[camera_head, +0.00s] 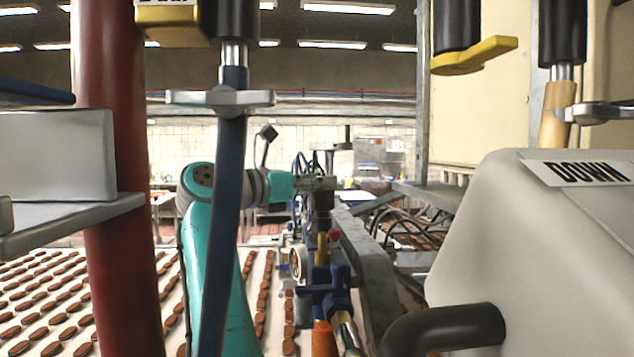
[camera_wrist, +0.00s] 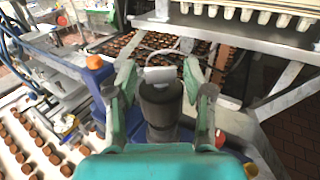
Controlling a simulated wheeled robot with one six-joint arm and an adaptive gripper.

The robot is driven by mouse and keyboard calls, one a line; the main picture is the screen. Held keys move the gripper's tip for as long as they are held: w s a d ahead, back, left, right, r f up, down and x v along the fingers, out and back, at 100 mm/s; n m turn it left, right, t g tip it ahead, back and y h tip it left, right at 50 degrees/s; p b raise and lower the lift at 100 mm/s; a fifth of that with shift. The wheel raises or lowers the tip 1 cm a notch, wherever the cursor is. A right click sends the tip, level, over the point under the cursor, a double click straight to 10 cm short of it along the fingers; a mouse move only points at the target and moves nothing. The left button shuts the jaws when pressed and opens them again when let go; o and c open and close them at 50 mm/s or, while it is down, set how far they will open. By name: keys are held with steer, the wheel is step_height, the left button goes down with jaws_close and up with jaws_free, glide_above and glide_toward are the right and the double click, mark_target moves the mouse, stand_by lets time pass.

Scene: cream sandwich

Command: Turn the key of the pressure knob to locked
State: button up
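The pressure knob (camera_wrist: 161,104) is a dark upright cylinder in the wrist view, with a pale, flat key (camera_wrist: 161,74) on top. My gripper (camera_wrist: 158,82) has one teal-and-grey finger on each side of the knob. The fingers are apart, with a visible gap between each and the knob, so it looks open and around the knob. In the head view my teal arm reaches forward to the gripper (camera_head: 314,184), which is small there and partly hides the knob. The key's exact turn position, locked or not, cannot be read.
A round gauge (camera_head: 298,262) and a blue valve fitting (camera_head: 326,290) sit below the knob. A grey metal beam (camera_head: 364,270) runs to the right. Rows of brown biscuits (camera_head: 50,300) lie on the conveyor at left. An orange-topped blue post (camera_wrist: 95,66) stands close left of my fingers.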

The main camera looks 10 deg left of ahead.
step_height(320, 180, up, 10)
stand_by(0.8)
steer(key=shift+c, duration=0.2)
